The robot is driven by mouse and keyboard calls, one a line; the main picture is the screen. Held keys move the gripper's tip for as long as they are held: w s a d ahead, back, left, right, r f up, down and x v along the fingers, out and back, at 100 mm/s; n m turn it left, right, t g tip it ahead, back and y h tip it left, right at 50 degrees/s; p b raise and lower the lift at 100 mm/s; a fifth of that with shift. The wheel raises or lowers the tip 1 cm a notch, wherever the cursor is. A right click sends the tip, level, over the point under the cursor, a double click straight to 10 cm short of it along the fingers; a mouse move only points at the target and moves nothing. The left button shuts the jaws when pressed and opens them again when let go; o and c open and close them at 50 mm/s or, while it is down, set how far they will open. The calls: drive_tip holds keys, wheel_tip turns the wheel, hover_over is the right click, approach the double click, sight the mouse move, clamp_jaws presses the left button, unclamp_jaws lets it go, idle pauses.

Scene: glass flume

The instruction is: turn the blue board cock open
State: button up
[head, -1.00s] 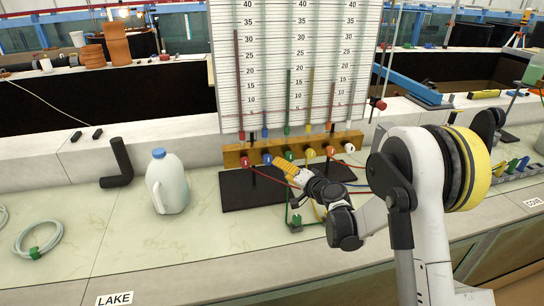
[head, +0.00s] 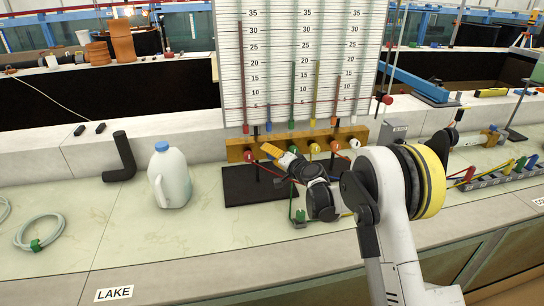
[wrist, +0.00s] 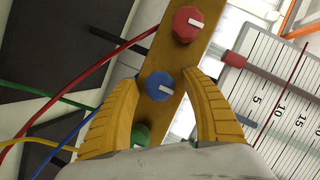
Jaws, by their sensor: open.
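The blue board cock (wrist: 159,86) is a round knob with a white pointer mark, on a yellow-brown rail (wrist: 177,58). In the wrist view its mark lies across the rail, towards the scale board, like the mark on the red cock (wrist: 187,24). My gripper (wrist: 160,77) is open, with one yellow finger on each side of the blue cock. I cannot tell whether either finger touches it. In the head view my gripper (head: 274,153) is at the rail and mostly hides the blue cock. The green cock (wrist: 141,133) is partly hidden beside the fingers.
The scale board (head: 306,70) with coloured tubes stands behind the rail. Green (head: 296,150), yellow (head: 314,148) and white (head: 354,143) cocks are to the right. Thin coloured hoses hang around the rail. A white jug (head: 170,178) stands left on the bench.

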drive_tip(key=c, duration=1.2)
drive_tip(key=shift+r, duration=0.1)
drive_tip(key=n+h, duration=0.2)
drive_tip(key=n, duration=0.1)
drive_tip(key=shift+p, duration=0.4)
drive_tip(key=n+h, duration=0.2)
drive_tip(key=n, duration=0.1)
drive_tip(key=shift+a, duration=0.1)
drive_tip(key=n+h, duration=0.2)
drive_tip(key=n, duration=0.1)
drive_tip(key=shift+t, duration=0.3)
drive_tip(key=shift+n+t+h+b, duration=0.4)
drive_tip(key=shift+n+h, duration=0.7)
drive_tip(key=shift+n, duration=0.6)
